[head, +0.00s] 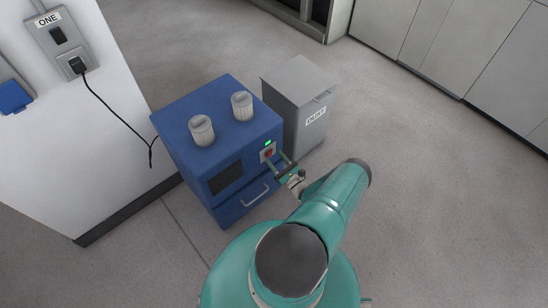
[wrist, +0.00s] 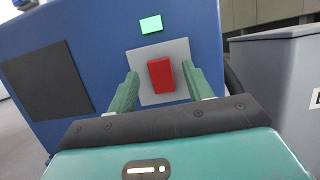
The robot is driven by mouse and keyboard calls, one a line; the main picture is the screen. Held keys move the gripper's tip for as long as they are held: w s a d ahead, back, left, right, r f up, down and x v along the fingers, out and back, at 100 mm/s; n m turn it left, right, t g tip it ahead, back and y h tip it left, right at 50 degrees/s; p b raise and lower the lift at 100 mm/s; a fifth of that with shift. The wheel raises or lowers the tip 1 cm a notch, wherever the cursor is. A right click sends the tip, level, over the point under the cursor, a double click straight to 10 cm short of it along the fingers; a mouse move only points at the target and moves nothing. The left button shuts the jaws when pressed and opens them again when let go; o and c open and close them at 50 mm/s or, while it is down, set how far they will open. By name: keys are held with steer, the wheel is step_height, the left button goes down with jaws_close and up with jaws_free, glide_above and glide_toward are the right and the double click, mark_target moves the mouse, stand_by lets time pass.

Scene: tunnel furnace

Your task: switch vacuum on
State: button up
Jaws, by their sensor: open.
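The vacuum is a blue box (head: 185,118) on the floor with two grey ribbed caps on top. Its front carries a grey switch plate (wrist: 178,62) with a red rocker switch (wrist: 161,75). A green light (wrist: 151,25) is lit above the plate; it also shows in the head view (head: 268,143). My gripper (wrist: 160,82) is open, its two green fingers on either side of the red switch in the wrist view. In the head view my gripper (head: 283,165) is at the vacuum's front right. I cannot tell whether the fingers touch the plate.
A grey bin labelled DUST (head: 300,90) stands close to the right of the vacuum. A white wall block with a socket labelled ONE (head: 60,38) and a black plugged cable (head: 118,118) is at left. Grey cabinets (head: 440,45) line the back right. The floor at right is clear.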

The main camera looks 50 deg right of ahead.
steer(key=v, duration=1.2)
steer(key=shift+s, duration=0.2)
